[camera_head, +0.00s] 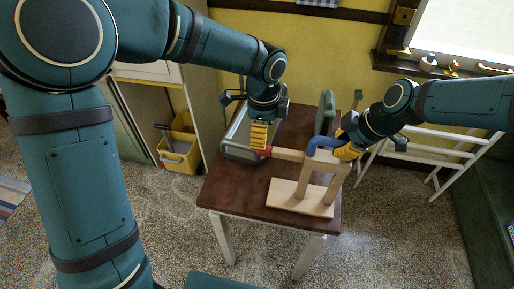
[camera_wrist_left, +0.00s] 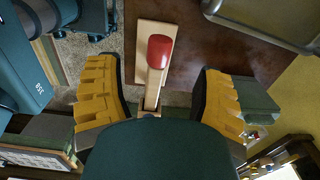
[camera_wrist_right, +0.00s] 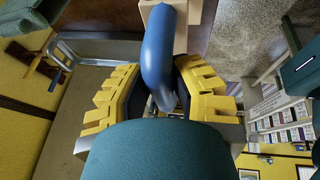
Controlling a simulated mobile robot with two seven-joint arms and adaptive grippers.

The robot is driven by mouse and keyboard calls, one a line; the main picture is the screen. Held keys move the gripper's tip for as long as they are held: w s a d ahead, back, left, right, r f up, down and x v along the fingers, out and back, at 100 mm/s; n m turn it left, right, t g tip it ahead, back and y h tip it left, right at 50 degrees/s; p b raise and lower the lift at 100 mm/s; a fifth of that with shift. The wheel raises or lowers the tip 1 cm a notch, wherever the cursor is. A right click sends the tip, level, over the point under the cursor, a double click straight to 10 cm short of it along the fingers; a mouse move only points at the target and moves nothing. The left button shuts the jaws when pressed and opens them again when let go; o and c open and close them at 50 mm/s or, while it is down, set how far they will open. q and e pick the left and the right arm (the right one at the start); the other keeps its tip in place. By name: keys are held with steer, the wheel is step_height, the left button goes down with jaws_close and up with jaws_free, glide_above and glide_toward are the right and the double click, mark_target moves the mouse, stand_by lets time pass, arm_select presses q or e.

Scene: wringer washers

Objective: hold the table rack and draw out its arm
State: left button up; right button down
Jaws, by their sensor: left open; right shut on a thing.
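A blue curved handle (camera_head: 325,143) is on the rack's right side. My right gripper (camera_head: 345,152) is shut on the blue handle, which passes between its yellow fingers in the right wrist view (camera_wrist_right: 160,65). My left gripper (camera_head: 258,148) is open at the red tip, which lies between and beyond its spread fingers.
The brown table (camera_head: 235,187) has bare room at its front left. A grey metal-framed object (camera_head: 236,150) lies at its left edge, close to my left gripper. A green upright object (camera_head: 325,112) stands at the back. A yellow bucket (camera_head: 180,150) and white rack (camera_head: 440,150) are on the floor.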

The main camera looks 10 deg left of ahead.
arm_select(q)
steer(key=shift+f, duration=3.45)
jaws_close()
